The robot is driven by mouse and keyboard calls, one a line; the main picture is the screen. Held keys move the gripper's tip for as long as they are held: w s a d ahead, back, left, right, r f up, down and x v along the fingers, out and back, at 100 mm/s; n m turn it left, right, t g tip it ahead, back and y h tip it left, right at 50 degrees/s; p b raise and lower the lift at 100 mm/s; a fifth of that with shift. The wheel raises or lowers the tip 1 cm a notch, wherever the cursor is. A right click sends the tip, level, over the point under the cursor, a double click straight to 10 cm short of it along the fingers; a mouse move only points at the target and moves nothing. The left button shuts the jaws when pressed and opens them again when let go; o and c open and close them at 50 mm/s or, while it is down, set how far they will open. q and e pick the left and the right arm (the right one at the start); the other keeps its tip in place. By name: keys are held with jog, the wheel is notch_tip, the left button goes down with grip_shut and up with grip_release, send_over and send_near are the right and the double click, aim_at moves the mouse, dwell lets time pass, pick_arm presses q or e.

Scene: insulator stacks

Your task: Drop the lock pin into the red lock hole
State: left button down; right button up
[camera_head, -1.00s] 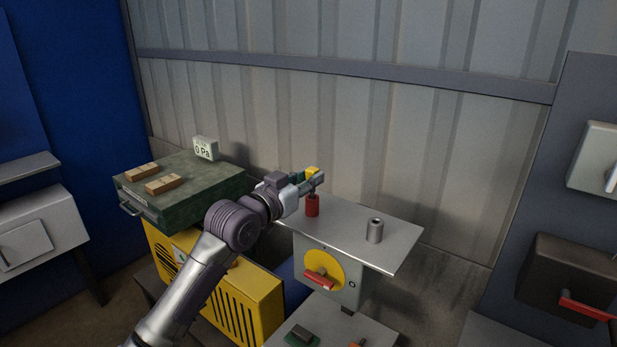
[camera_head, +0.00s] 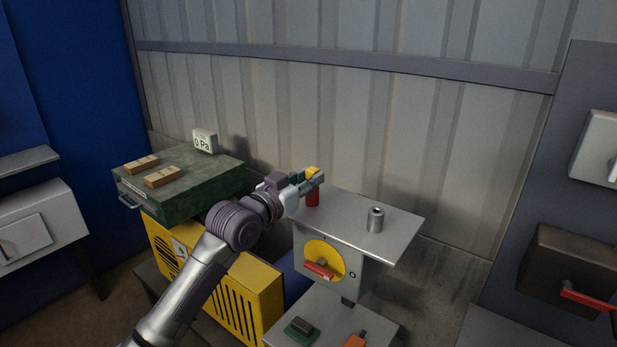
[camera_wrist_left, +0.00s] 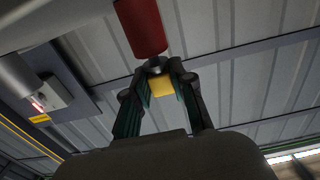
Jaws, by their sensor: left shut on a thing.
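My left gripper (camera_head: 314,181) is shut on the lock pin, whose yellow head (camera_head: 312,171) shows between the fingers. The red lock-hole post (camera_head: 313,199) stands upright on the grey table plate, just under the fingertips. In the left wrist view the yellow head (camera_wrist_left: 162,86) sits between the two fingers. A short grey end (camera_wrist_left: 154,63) shows between the fingertips and the red post (camera_wrist_left: 141,27). The fingers hide the top of the post in the head view, so I cannot tell whether the pin is inside the hole. My right gripper is not in view.
A grey hollow cylinder (camera_head: 375,219) stands on the plate (camera_head: 345,226) to the right. Below is a yellow disc with a red handle (camera_head: 319,270). A green case (camera_head: 200,190) with wooden blocks and a 0 Pa display (camera_head: 204,141) stands left. A corrugated wall is behind.

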pick_arm(q)
jog(key=shift+f, duration=0.5)
jog(key=c, duration=0.9)
grip_release()
jog(key=shift+r, duration=0.1)
jog(key=v, duration=1.2)
